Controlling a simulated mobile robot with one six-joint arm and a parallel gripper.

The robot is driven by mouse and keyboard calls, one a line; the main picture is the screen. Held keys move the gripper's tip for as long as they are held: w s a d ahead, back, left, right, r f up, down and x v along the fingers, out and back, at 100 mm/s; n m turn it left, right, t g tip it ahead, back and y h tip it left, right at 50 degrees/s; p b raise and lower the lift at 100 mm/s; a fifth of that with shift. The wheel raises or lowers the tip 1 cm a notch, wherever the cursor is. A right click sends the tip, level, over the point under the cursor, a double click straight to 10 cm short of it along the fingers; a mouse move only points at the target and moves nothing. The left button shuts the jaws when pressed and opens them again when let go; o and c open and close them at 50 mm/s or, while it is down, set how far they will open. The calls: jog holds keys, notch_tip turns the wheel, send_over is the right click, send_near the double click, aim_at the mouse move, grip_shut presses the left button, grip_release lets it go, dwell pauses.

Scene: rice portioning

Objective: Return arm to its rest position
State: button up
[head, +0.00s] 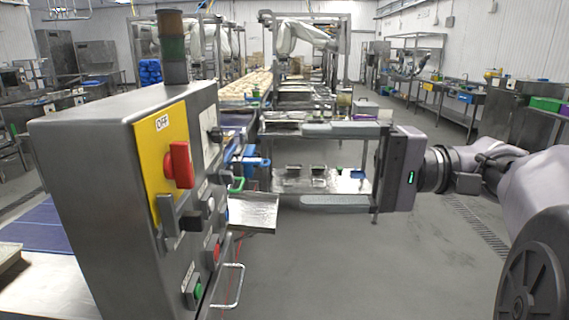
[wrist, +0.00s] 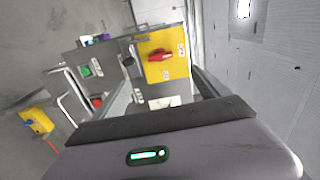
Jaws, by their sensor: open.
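My gripper (head: 273,165) is open and empty in the head view, held in the air at the middle. Its two long fingers point left, one above the other, toward the control box. My arm comes in from the right edge. The grey control box (head: 95,170) fills the left, with a yellow panel (head: 150,150) and a red switch handle (head: 180,164) by the word OFF. In the wrist view the red switch (wrist: 160,56) shows beyond my fingers, apart from them.
The control box has a green button (head: 198,290) and a protruding handle (head: 237,285). A metal tray (head: 252,212) juts out behind it. A conveyor (head: 245,88) runs toward the back. Benches stand along the right wall. The floor (head: 330,265) below my gripper is clear.

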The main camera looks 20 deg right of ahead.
jog(key=s+a+f+g+h, duration=0.4)
jog(key=s+a+f+h, duration=0.25)
jog(key=a+f, duration=0.55)
jog(key=s+d+f+t+h, duration=0.1)
jog(key=s+d+f+h, duration=0.1)
jog(key=f+h, duration=0.2)
jog(key=s+d+f+t+h, duration=0.2)
jog(key=f+h, duration=0.2)
jog(key=f, duration=0.6)
jog(key=shift+s+m+t, duration=0.2)
jog(key=shift+m+t, duration=0.1)
jog(key=shift+h, duration=0.25)
jog(key=shift+c, duration=0.4)
